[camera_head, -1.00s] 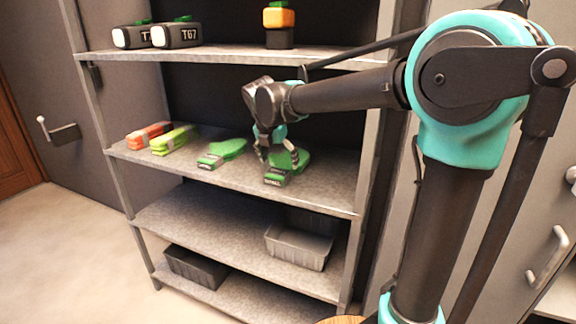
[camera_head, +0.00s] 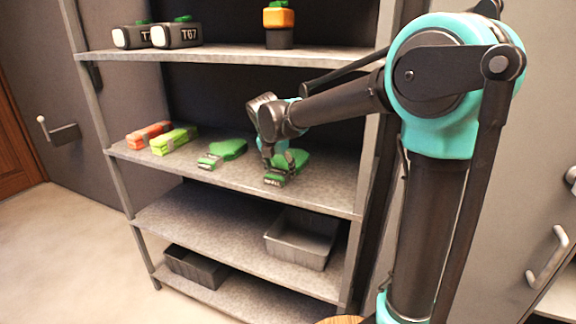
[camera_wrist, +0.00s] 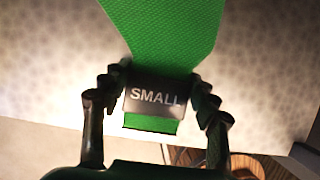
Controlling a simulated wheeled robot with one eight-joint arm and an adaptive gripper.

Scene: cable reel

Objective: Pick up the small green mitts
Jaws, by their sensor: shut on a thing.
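The small green mitts (camera_head: 297,158) lie on the second shelf from the top, near its right end. In the wrist view the green mitts (camera_wrist: 165,35) run away from me, with a dark cuff label reading "SMALL" between my fingers. My gripper (camera_head: 277,164) reaches down from above and is shut on the cuff, one finger on each side; the wrist view also shows my gripper (camera_wrist: 157,100). The mitts appear to rest on the shelf. Another green pair (camera_head: 222,152) lies to the left, its label too small to read.
Lime gloves (camera_head: 174,139) and orange-red gloves (camera_head: 148,134) lie farther left on the same shelf (camera_head: 235,178). The top shelf above holds two dark lamps (camera_head: 177,36) and an orange-black item (camera_head: 278,18). Bins (camera_head: 300,240) stand below. A shelf post (camera_head: 372,150) is close on the right.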

